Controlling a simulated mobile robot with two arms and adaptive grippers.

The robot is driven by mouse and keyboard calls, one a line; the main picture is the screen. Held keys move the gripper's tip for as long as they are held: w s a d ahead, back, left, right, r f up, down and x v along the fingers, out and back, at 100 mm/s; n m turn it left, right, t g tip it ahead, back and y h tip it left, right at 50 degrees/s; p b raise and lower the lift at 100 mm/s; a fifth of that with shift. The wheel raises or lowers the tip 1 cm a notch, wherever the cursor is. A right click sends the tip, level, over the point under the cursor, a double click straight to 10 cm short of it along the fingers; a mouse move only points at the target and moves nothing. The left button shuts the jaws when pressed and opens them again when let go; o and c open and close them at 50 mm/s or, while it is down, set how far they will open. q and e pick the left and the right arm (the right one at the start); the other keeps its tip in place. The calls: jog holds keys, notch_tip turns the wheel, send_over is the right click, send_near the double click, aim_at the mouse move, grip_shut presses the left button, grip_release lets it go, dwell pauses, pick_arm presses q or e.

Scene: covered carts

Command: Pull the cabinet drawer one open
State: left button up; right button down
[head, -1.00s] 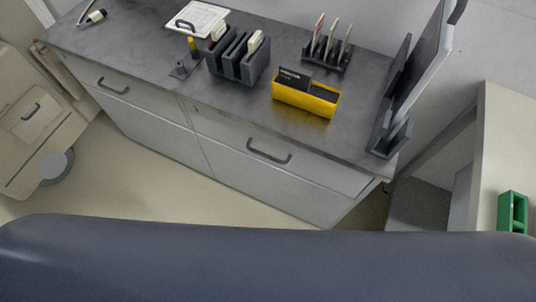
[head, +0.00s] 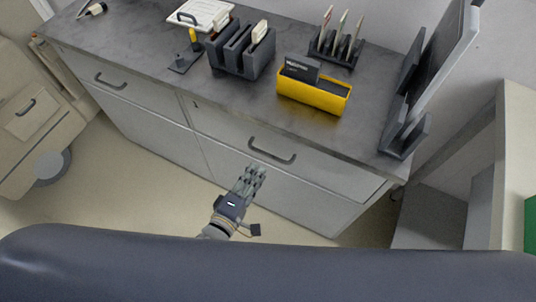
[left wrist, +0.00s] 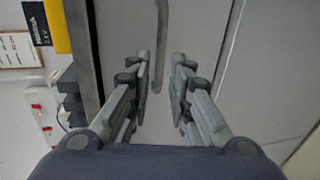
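The grey cabinet has two drawers side by side at the top. The right drawer (head: 325,170) is closed, with a dark grey bar handle (head: 272,151). The left drawer (head: 145,98) is also closed, with its own handle (head: 110,82). The frames do not show which is drawer one. My left gripper (head: 257,171) is in front of the right drawer, just below its handle in the head view. In the left wrist view its fingers (left wrist: 161,75) are spread and empty, with the handle (left wrist: 158,40) lined up with the gap between them. My right gripper is not in view.
The dark countertop (head: 200,98) holds a yellow bin (head: 312,96), a dark grey rack (head: 240,52), a file sorter (head: 335,48) and a monitor (head: 440,60). A beige cart (head: 35,120) stands at the left. Floor in front of the cabinet is clear.

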aim_at(268, 154)
pick_arm(q)
jog(key=x, duration=0.9)
jog(key=shift+f, duration=0.1)
jog(key=shift+c, duration=0.5)
grip_shut()
